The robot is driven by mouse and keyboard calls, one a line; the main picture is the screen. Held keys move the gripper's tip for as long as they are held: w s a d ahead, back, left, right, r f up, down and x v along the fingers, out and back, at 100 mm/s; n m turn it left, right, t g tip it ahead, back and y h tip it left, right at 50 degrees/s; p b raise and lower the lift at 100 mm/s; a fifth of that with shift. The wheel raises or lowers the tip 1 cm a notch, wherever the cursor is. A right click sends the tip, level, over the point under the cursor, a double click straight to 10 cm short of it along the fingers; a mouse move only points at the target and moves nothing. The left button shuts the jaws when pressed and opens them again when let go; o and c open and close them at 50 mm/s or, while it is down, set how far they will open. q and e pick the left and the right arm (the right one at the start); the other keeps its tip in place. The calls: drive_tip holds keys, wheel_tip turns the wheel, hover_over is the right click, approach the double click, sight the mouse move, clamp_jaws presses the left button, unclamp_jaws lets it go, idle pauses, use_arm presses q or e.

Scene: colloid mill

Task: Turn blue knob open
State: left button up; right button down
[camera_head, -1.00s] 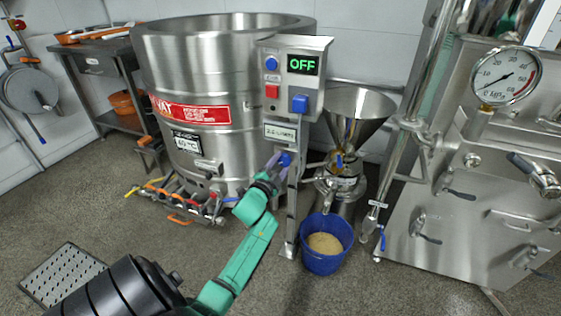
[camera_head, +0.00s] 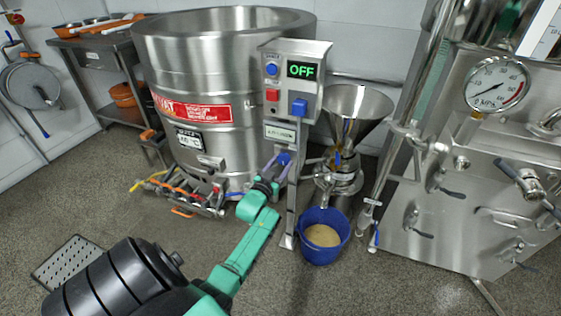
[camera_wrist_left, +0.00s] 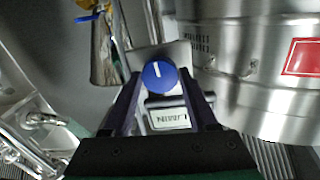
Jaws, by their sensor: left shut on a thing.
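The blue knob (camera_wrist_left: 160,77) sits between the two fingers of my left gripper (camera_wrist_left: 163,88) in the left wrist view. It is round, with a white line pointing nearly straight up in that picture. In the head view the knob (camera_head: 284,158) shows small on the front of the metal post, below the control box (camera_head: 293,85). My left gripper (camera_head: 276,172) reaches up to it from the lower left and is shut on it. A small label plate (camera_wrist_left: 168,119) is next to the knob. The green display (camera_head: 301,70) reads OFF. My right gripper is not in view.
A big steel kettle (camera_head: 222,70) stands left of the post. The mill's steel funnel (camera_head: 358,102) is to the right, above a blue bucket (camera_head: 312,246) of pale material. A steel machine with a pressure gauge (camera_head: 497,84) stands at right. The floor in front is clear.

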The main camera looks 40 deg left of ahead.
use_arm(q)
drive_tip(key=n, duration=0.2)
drive_tip(key=shift+n+p, duration=0.4)
drive_tip(key=n, duration=0.2)
drive_tip(key=shift+d+n, duration=0.1)
drive_tip(key=shift+n, duration=0.3)
drive_tip(key=n+p, duration=0.1)
drive_tip(key=n, duration=0.3)
drive_tip(key=shift+f+n, duration=0.1)
drive_tip(key=shift+n, duration=0.3)
drive_tip(key=shift+n+y, duration=0.4)
drive_tip(key=shift+n, duration=0.1)
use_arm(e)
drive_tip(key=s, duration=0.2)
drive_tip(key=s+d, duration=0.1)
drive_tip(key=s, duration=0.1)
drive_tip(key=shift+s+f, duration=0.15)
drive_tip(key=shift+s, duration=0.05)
use_arm(q)
drive_tip(key=shift+d, duration=0.1)
drive_tip(key=o, duration=1.4)
